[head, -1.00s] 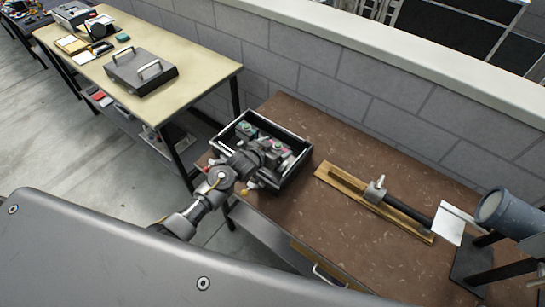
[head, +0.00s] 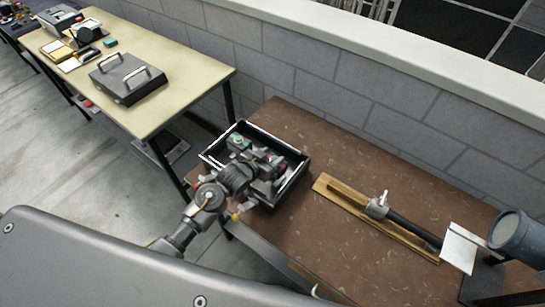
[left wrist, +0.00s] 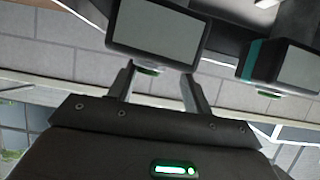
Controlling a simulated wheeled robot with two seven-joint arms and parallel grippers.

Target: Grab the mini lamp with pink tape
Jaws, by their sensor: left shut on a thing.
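A black open case (head: 296,183) sits at the left end of the brown workbench. It holds mini lamps: one with teal tape (head: 238,141) at its far left side and one with pink tape (head: 274,159) further right. My left gripper (head: 268,173) reaches into the case and is shut on the pink-taped lamp, partly hiding it. In the left wrist view, my left gripper's fingers (left wrist: 157,82) meet a lamp with a pale panel (left wrist: 158,30); its tape colour does not show there. The teal-taped lamp (left wrist: 282,66) stands apart to the right. My right gripper is not in view.
A wooden board (head: 330,193) with a dark metal rod tool lies right of the case on the brown workbench (head: 290,130). A grey-blue cylinder (head: 515,232) stands at far right. A block wall runs behind. A pale table (head: 185,75) with a dark case stands left.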

